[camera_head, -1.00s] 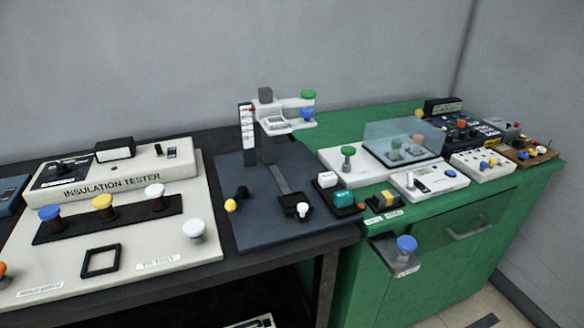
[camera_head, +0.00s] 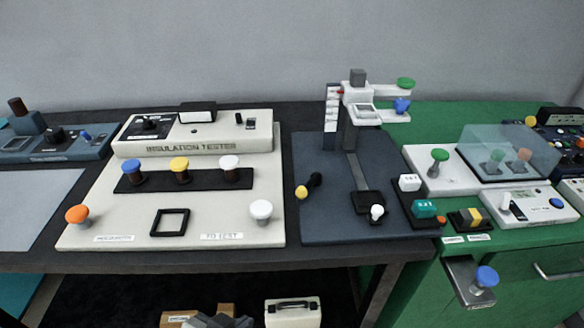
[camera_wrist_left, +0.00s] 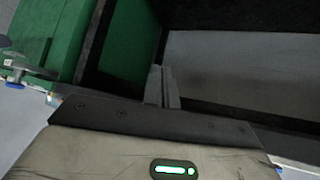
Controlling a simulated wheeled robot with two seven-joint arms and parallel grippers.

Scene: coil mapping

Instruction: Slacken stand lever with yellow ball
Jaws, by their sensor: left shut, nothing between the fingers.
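The lever with the yellow ball (camera_head: 302,192) is on the dark blue base plate (camera_head: 325,222) of the stand, at its left side. Its black hub (camera_head: 315,180) is just right of and behind the ball. The stand's upright column (camera_head: 348,135) rises at the back of the plate and bears a white head (camera_head: 360,92). My left gripper (camera_head: 218,321) shows only in part at the bottom edge, low in front of the table and well apart from the lever. In the left wrist view its fingers (camera_wrist_left: 163,86) are together and empty. My right gripper is not in view.
The insulation tester (camera_head: 255,148) and its white board (camera_head: 235,238) lie left of the stand. The green bench (camera_head: 440,120) with several devices is on the right. A blue knob (camera_head: 486,277) on a bracket juts from its front. A white case (camera_head: 292,313) stands below the table.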

